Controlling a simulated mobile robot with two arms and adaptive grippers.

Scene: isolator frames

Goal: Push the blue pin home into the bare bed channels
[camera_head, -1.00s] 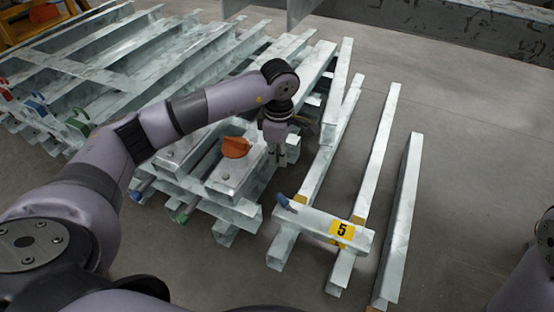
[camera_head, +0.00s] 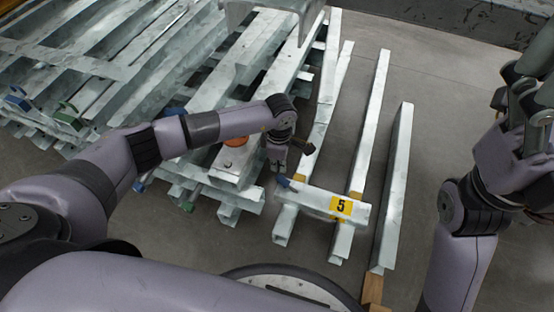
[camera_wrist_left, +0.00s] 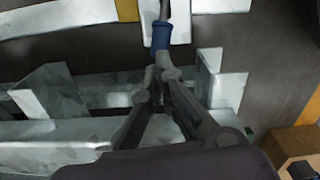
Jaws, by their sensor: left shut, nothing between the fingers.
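The blue pin (camera_head: 284,182) sits at the left end of a short steel crosspiece with a yellow "5" label (camera_head: 341,206). The crosspiece lies across bare steel channels (camera_head: 374,110). My left gripper (camera_head: 276,172) is shut and empty, just left of the pin's blue end. In the left wrist view the blue pin (camera_wrist_left: 161,38) is straight ahead of the closed fingertips (camera_wrist_left: 165,72), very close; I cannot tell if they touch. The pin's far end is partly out of frame. My right gripper (camera_head: 522,100) is at the right edge, its finger gap unclear.
An orange knob (camera_head: 238,141) sits on the stacked steel beams left of my left gripper, partly hidden by the arm. Racks of beams with blue and green ends (camera_head: 66,118) fill the left. A wooden block (camera_head: 373,289) is at the front. Floor right of the channels is clear.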

